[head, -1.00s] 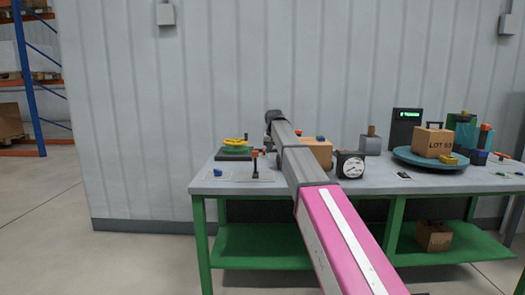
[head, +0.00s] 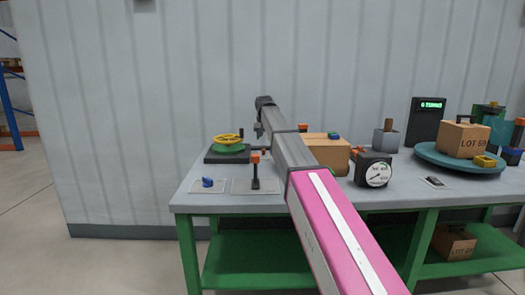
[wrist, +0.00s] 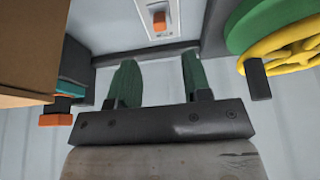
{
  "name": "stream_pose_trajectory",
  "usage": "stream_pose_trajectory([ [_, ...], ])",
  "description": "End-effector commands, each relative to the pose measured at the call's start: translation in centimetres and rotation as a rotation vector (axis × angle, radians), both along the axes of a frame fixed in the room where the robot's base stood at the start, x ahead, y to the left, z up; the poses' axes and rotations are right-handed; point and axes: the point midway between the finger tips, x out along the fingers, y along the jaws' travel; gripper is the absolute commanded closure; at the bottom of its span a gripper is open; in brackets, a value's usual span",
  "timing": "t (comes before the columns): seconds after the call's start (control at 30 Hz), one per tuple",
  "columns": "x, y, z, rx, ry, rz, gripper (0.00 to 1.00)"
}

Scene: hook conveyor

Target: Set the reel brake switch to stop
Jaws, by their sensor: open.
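My gripper (wrist: 158,70) is open, its two green fingers apart with nothing between them. In the head view it hangs from the arm's end at the back of the bench, mostly hidden. An orange switch piece (wrist: 160,19) on a pale plate shows at the top of the wrist view, beyond the fingertips and apart from them. A black lever with an orange cap (head: 255,169) stands upright on a pale plate at the bench's front left. I cannot tell whether these are the same, nor read any label naming the reel brake switch.
A yellow handwheel (head: 227,138) on a green base stands left of my gripper. A cardboard box (head: 331,155) and a black dial gauge (head: 373,171) are right of my arm. A blue knob (head: 208,182) sits at front left. A turntable (head: 430,154) carries a carton.

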Motion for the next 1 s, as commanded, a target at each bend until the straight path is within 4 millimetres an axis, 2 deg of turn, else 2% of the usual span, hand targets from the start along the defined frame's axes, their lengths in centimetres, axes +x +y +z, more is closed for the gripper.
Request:
stream_pose_trajectory([
  [0.5, 3.2, 0.0, -7.7, 0.0, 0.001, 0.0, 0.55],
  [0.7, 3.8, 0.0, -9.0, 0.0, 0.001, 0.0, 0.55],
  [1.0, 3.8, 0.0, -9.2, 0.0, 0.0, 0.0, 0.55],
])
